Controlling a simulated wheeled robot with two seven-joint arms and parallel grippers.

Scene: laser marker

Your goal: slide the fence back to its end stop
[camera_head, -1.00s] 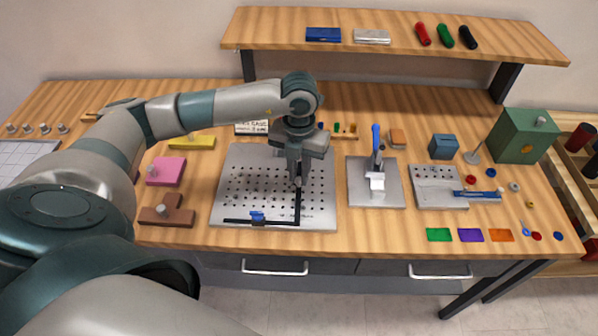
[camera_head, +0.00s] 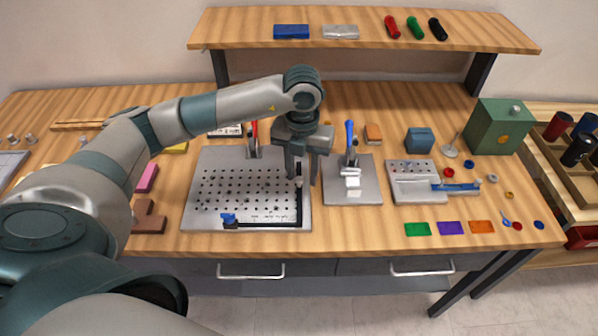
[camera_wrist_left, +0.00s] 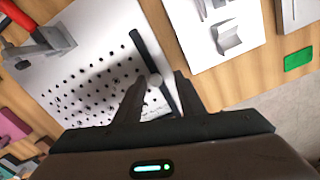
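The fence (camera_head: 299,208) is a black L-shaped bar on a perforated grey plate (camera_head: 190,219). Its upright leg lies near the plate's right edge and its other leg runs left along the front. A small blue piece (camera_head: 228,218) sits at the left end of the front leg. My left gripper (camera_head: 303,182) is over the upright leg, pointing down. My right gripper is not in view.
A red-handled clamp (camera_head: 252,143) stands at the plate's back edge. A grey plate with a blue-handled clamp (camera_head: 350,140) stands close on the right. Brown (camera_head: 148,222) and pink (camera_head: 147,178) blocks lie to the left.

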